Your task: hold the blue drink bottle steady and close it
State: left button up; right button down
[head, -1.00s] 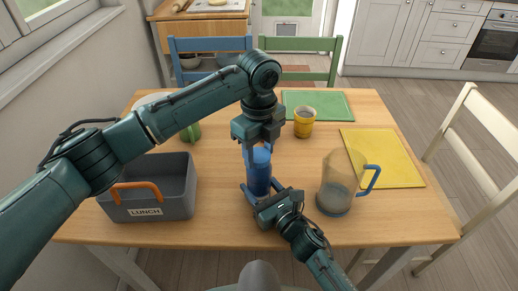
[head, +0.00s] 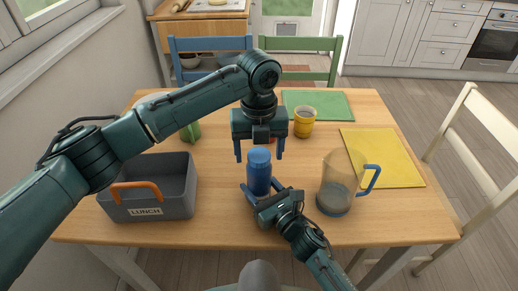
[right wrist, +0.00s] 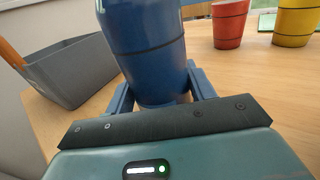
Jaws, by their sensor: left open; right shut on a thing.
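The blue drink bottle (head: 259,180) stands upright near the front middle of the table. Its top (head: 259,154) looks like a blue cap sitting straight on it; I cannot tell how tight it is. My left gripper (head: 259,157) points down from above, open, with one finger on each side of the bottle's top and clear of it. My right gripper (head: 262,192) is low at the front, shut on the bottle's body. In the right wrist view the bottle (right wrist: 145,45) is between its two fingers; the bottle's top is out of frame there.
A grey lunch box (head: 175,205) with an orange handle stands left. A clear jug (head: 336,185) with a blue handle stands close on the right. A yellow cup (head: 304,124) and a red cup (right wrist: 229,27) are behind. Green (head: 325,104) and yellow (head: 383,160) mats lie farther off.

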pick_arm(q)
notch_tip(320, 180, up, 12)
dwell(0.5)
pick_arm(e)
jog(key=shift+c, duration=2.2)
grip_release()
pick_arm(q)
jog(key=shift+f+b, duration=0.6)
pick_arm(e)
jog(key=v, duration=1.3)
jog(key=shift+d, duration=0.1)
jog(key=shift+s+f, duration=0.1)
